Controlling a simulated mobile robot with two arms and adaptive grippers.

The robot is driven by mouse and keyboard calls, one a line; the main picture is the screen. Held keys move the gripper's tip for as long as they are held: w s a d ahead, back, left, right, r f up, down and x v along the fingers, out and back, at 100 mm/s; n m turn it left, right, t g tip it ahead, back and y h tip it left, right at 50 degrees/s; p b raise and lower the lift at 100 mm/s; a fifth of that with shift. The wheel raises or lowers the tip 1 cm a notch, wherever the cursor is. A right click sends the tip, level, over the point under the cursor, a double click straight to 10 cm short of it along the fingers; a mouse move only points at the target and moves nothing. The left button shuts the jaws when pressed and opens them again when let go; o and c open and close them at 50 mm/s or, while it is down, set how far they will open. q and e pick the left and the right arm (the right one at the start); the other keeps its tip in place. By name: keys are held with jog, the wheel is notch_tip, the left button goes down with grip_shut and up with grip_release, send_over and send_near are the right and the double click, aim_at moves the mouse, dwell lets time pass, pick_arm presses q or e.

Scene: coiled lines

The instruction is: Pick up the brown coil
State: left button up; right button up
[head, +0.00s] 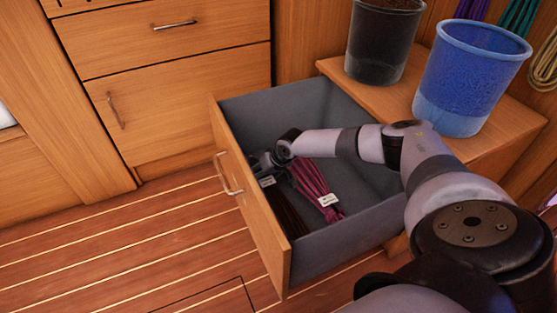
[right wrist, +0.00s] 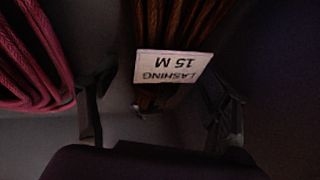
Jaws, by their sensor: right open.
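The brown coil (head: 287,214) lies in the open drawer (head: 352,238), close to the drawer front, dark in shadow. In the right wrist view the brown coil (right wrist: 185,22) carries a white tag (right wrist: 172,66) reading "LASHING 15 M". My right gripper (head: 264,161) reaches down into the drawer at the tagged end of the coil. In the right wrist view my right gripper (right wrist: 158,112) is open, one finger on each side of the coil's narrow bound end, with gaps visible. My left gripper is not in view.
A crimson coil (head: 312,178) with a white tag lies beside the brown one, close to a finger in the wrist view (right wrist: 30,60). Grey drawer walls surround both. A black bucket (head: 382,42) and a blue bucket (head: 468,82) stand on the wooden top behind.

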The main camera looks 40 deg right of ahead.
jog(key=c, duration=1.6)
grip_shut()
jog(key=shift+r, duration=0.15)
